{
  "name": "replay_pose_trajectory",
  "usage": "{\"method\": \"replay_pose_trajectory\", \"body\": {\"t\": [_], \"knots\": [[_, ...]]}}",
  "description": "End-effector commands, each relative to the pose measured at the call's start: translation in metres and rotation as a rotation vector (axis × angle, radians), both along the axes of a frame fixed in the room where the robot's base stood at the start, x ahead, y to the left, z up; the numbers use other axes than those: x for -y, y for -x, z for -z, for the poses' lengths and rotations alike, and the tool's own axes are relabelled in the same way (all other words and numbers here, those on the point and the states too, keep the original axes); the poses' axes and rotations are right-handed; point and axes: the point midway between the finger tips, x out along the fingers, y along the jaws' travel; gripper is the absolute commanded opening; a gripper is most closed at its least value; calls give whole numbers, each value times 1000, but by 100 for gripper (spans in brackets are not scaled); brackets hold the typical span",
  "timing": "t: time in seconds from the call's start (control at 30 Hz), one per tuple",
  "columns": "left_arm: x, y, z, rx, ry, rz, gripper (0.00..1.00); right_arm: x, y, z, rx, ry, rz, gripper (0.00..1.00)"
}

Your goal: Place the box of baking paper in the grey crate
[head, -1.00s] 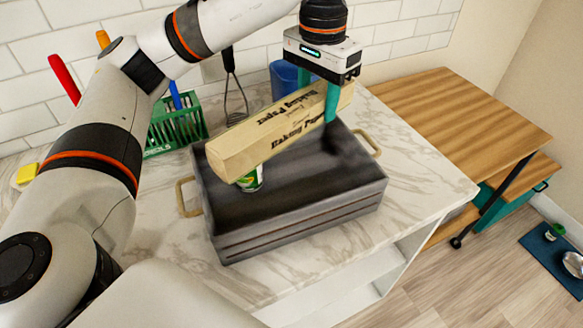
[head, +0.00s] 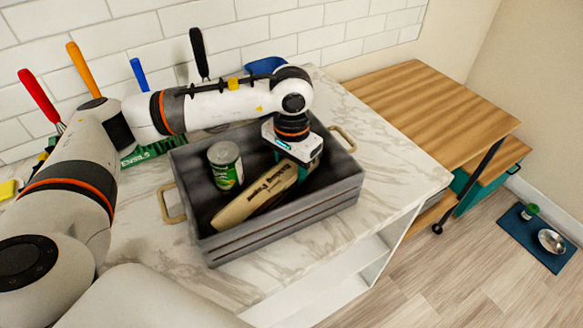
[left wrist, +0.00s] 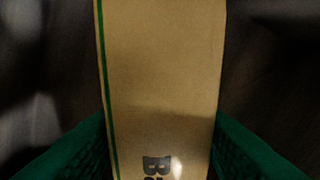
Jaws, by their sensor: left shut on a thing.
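The box of baking paper (head: 254,200) is a long tan box with dark lettering. In the head view it lies slanted inside the grey crate (head: 285,221), below the level of its rim. My left gripper (head: 297,172) reaches down into the crate and is shut on the box near its right end. In the left wrist view the box (left wrist: 160,80) fills the middle, between the two green fingers. Whether the box touches the crate floor cannot be told. A green and white can (head: 225,166) stands upright in the crate behind the box. My right gripper is out of view.
The crate stands on a marble-patterned counter (head: 395,165) with tan handles at both ends. A green utensil holder (head: 150,150) is behind it at the left. A wooden-topped cart (head: 430,105) is at the right. The counter right of the crate is clear.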

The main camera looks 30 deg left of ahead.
Motion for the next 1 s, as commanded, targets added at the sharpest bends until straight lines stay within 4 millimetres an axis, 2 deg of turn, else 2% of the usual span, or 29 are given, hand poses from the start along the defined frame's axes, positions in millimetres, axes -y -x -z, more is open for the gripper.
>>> {"method": "replay_pose_trajectory", "body": {"t": [0.1,0.43,0.47,0.57,0.87,0.93,1.0], "knots": [[0,0,8,1,0,-1,14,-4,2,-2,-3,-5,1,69],[0,0,12,2,0,0,14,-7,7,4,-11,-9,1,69],[0,0,11,2,0,0,48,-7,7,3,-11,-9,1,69],[0,0,10,1,0,0,65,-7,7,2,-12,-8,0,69],[0,0,9,1,0,0,65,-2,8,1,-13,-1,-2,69],[0,0,6,1,0,0,65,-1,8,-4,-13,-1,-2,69],[0,-1,0,4,2,1,65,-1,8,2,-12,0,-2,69]]}}
